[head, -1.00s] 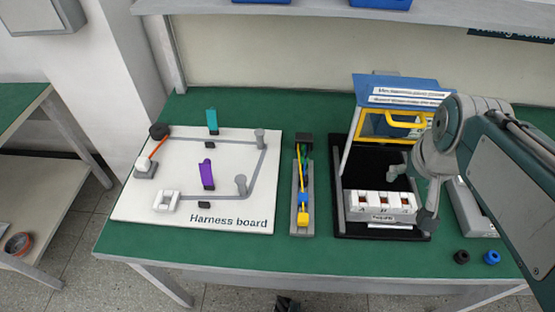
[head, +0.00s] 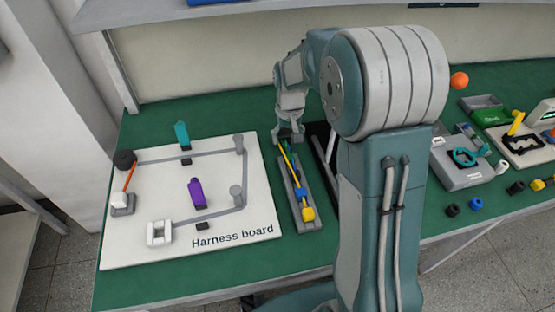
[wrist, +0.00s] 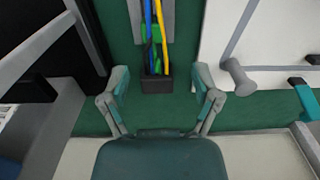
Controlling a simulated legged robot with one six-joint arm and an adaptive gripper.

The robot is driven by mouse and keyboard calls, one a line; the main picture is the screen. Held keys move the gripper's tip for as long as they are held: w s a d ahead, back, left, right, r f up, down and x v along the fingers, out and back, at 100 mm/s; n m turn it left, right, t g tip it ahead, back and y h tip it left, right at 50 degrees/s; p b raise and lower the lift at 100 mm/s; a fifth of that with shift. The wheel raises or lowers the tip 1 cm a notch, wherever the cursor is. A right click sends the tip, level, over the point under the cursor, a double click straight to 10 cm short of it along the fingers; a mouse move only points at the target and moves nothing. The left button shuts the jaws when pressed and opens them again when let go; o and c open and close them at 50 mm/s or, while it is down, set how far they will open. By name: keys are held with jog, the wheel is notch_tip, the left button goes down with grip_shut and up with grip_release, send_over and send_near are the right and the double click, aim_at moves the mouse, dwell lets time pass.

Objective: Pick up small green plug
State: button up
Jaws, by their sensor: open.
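A narrow grey tray (head: 309,223) holds blue, yellow and green wires. I cannot tell whether this piece is the plug or part of a wire. My gripper (head: 289,138) is above the far end of the tray. In the wrist view my gripper (wrist: 159,82) is open and empty, with its fingers on either side of the dark box, apart from it.
The white harness board (head: 135,247), with posts and teal and purple clips, lies left of the tray. A black fixture (head: 321,140) is on the right, partly hidden by my arm. Further right are a grey box (head: 462,178), black and blue rings, and an orange ball (head: 459,80).

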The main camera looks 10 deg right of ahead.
aim_at(288, 156)
jog(key=d+f, duration=0.2)
jog(key=f, duration=0.1)
jog(key=shift+s, duration=0.1)
jog(key=shift+f, duration=0.4)
jog(key=a+f, duration=0.2)
jog(key=f, duration=0.1)
jog(key=shift+d+f, duration=0.25)
jog(key=shift+f, duration=0.4)
jog(key=shift+d+f, duration=0.2)
jog(key=shift+f, duration=0.4)
jog(key=shift+d, duration=0.5)
jog(key=shift+a, duration=0.25)
jog(key=c, duration=0.8)
jog(key=shift+a, duration=0.45)
jog(key=shift+c, duration=1.4)
